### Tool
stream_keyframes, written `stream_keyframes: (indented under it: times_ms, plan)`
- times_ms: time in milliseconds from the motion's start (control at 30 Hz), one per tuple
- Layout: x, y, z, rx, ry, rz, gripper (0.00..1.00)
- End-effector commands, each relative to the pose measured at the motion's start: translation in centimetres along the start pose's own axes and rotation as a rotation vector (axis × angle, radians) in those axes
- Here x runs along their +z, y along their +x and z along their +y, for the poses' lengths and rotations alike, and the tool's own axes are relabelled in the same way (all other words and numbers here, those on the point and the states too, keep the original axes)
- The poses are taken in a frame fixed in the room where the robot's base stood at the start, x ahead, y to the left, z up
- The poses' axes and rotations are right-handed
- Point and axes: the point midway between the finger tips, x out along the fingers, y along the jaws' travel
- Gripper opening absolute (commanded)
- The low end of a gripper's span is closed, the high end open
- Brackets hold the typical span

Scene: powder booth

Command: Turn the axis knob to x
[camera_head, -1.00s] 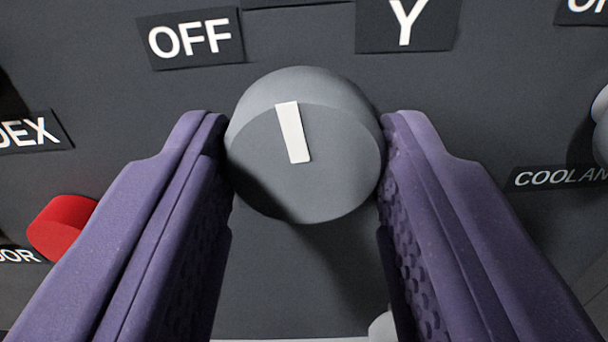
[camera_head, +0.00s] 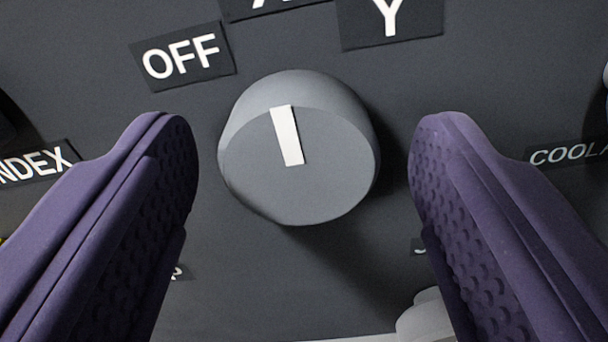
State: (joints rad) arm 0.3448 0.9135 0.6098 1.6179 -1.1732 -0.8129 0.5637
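The grey axis knob (camera_head: 300,150) stands out from the dark panel in the middle of the view. Its white marker (camera_head: 287,135) points up and slightly left, toward a label at the top edge that is mostly cut off. The OFF label (camera_head: 181,62) lies to the upper left of the knob and the Y label (camera_head: 391,20) to its upper right. My gripper (camera_head: 305,155) is open, with one purple finger on each side of the knob. A clear gap shows between each finger and the knob, so neither touches it.
The COOLANT label (camera_head: 568,155) is cut off at the right edge. A light grey rounded part (camera_head: 425,318) shows at the bottom, beside my right finger. Dark panel surrounds the knob.

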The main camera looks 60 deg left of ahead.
Motion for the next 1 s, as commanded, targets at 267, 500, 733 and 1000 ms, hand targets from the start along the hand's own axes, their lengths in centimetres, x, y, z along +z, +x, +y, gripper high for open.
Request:
stream_keyframes:
  times_ms: [267,500,733,1000]
  plan:
    - [0.1,-0.4,0.0,0.0,0.0,-0.001,0.69]
    - [0.1,-4.4,0.1,0.002,-0.001,-0.002,0.69]
    - [0.1,-7.5,0.1,0.001,0.0,-0.001,0.69]
    - [0.1,-7.8,0.0,0.0,0.0,-0.001,0.69]
